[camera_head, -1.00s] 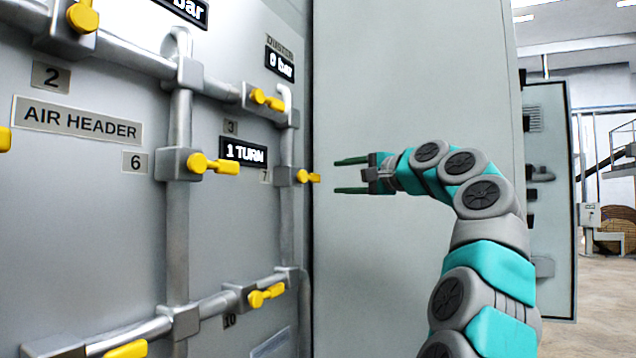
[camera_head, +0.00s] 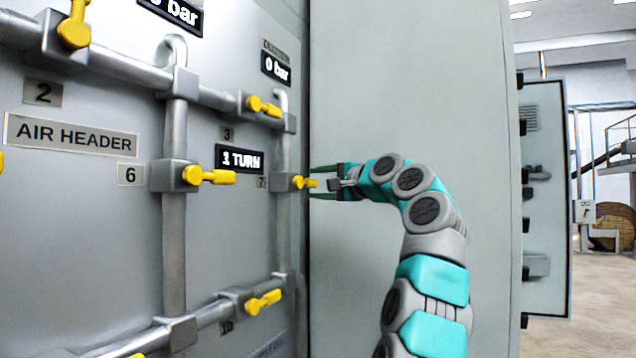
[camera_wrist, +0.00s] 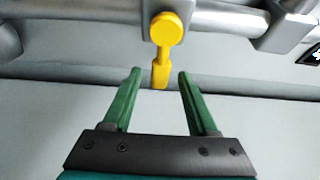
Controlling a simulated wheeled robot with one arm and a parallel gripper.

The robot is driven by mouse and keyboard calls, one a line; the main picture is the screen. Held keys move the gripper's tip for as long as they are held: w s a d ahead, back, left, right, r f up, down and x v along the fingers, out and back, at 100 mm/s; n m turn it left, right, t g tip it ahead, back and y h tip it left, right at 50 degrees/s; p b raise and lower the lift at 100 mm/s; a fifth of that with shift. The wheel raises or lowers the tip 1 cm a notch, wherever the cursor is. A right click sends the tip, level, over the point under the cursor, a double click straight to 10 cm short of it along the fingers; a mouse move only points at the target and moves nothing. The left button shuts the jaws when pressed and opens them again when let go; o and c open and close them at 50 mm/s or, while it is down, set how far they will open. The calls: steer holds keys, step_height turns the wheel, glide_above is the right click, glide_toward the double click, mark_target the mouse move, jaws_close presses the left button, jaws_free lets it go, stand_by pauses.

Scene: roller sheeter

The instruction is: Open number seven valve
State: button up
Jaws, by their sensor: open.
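The number seven valve has a yellow handle (camera_head: 304,183) on a grey block, beside the small "7" plate (camera_head: 261,182) on the vertical pipe. The handle points out to the right toward my gripper. My gripper (camera_head: 312,182) is open, its two green fingers above and below the handle's end in the head view. In the wrist view the yellow handle (camera_wrist: 161,55) hangs down from the pipe. Its tip lies between the open fingertips of my gripper (camera_wrist: 160,76), with a gap on each side. No contact with the handle shows.
The number six valve handle (camera_head: 208,176) is to the left, with the "1 TURN" display (camera_head: 239,158) between. Other yellow handles sit above (camera_head: 263,106) and below (camera_head: 263,302). A flat grey cabinet side (camera_head: 430,80) stands close behind my arm.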

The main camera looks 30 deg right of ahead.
jaws_close()
stand_by(0.4)
stand_by(1.0)
